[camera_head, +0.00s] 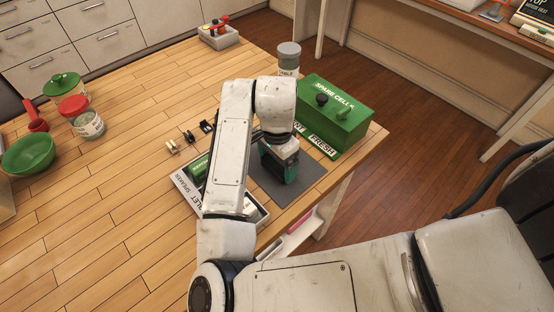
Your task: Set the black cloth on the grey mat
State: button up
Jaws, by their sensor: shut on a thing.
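My gripper (279,165), dark with teal sides, points down over the grey mat (268,187) near the table's right edge. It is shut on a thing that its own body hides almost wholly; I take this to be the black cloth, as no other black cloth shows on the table. I cannot tell whether the held thing touches the mat. The mat lies flat, partly covered by my gripper and arm.
A green spare-cells box (345,122) stands just behind the mat, with a grey-lidded jar (289,57) behind it. A white tray (187,193) is left of the mat, partly behind my arm. Small clips (173,147) lie farther left. The front-left tabletop is clear.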

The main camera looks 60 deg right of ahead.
jog(key=shift+f+b, duration=0.3)
jog(key=shift+f, duration=0.05)
dwell(0.5)
jog(key=o, duration=1)
jog(key=shift+o, duration=0.2)
jog(key=shift+r, duration=0.1)
jog(key=shift+r+p, duration=3.3)
jog(key=shift+r, duration=0.65)
jog(key=shift+s+f, duration=0.1)
